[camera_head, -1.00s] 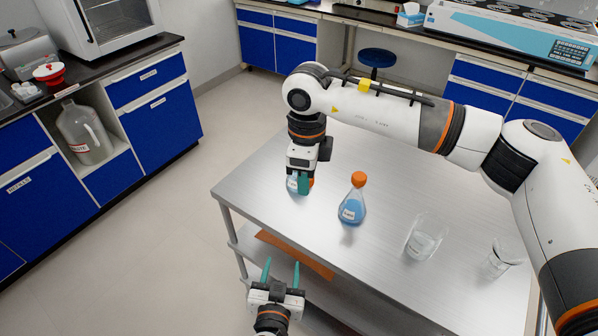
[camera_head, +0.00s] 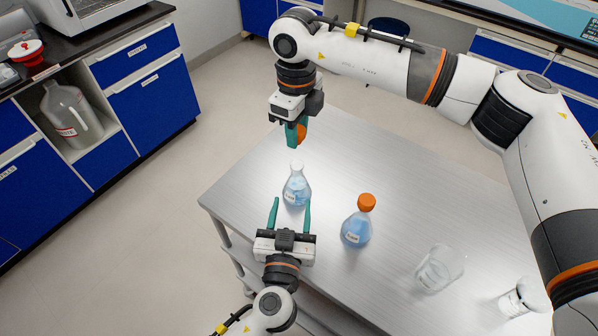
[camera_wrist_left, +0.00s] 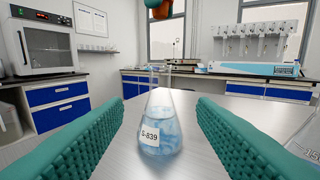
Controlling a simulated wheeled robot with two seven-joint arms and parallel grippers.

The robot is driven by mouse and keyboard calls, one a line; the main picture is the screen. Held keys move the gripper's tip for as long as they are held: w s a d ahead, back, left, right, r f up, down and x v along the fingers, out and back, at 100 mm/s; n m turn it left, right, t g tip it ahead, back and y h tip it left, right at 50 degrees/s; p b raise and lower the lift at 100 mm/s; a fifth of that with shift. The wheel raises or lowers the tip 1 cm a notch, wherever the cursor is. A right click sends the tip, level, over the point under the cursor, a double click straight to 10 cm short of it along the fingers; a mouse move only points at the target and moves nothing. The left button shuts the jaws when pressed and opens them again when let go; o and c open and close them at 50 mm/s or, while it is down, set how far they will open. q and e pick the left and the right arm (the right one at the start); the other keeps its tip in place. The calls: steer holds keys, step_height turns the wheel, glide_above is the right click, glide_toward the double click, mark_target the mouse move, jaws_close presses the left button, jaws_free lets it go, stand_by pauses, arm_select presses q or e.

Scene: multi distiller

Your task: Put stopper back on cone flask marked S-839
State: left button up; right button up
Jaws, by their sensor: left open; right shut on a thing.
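The cone flask (camera_head: 297,190) holds blue liquid and stands upright on the metal table, its mouth uncovered. In the left wrist view its label reads S-839 on the flask (camera_wrist_left: 160,125). My left gripper (camera_head: 291,203) is open, its teal fingers on either side of the flask's near side in the wrist view, with visible gaps. My right gripper (camera_head: 294,138) is shut on an orange stopper (camera_head: 302,131), above the flask and clear of its mouth. The stopper also shows at the top of the left wrist view (camera_wrist_left: 160,9), partly cut off.
A second flask (camera_head: 357,228) with blue liquid and an orange stopper stands to the right. A clear beaker (camera_head: 438,270) and another glass vessel (camera_head: 524,298) stand farther right. The metal table (camera_head: 237,195) is bare left of the S-839 flask.

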mark_target(296, 178)
arm_select(q)
steer(key=shift+s+r, duration=0.15)
steer(key=shift+s, duration=0.3)
steer(key=w, duration=0.4)
steer(key=w+d, duration=0.1)
steer(key=w, duration=0.7)
steer(key=shift+w+d, duration=0.1)
steer(key=shift+d, duration=0.1)
jaws_close()
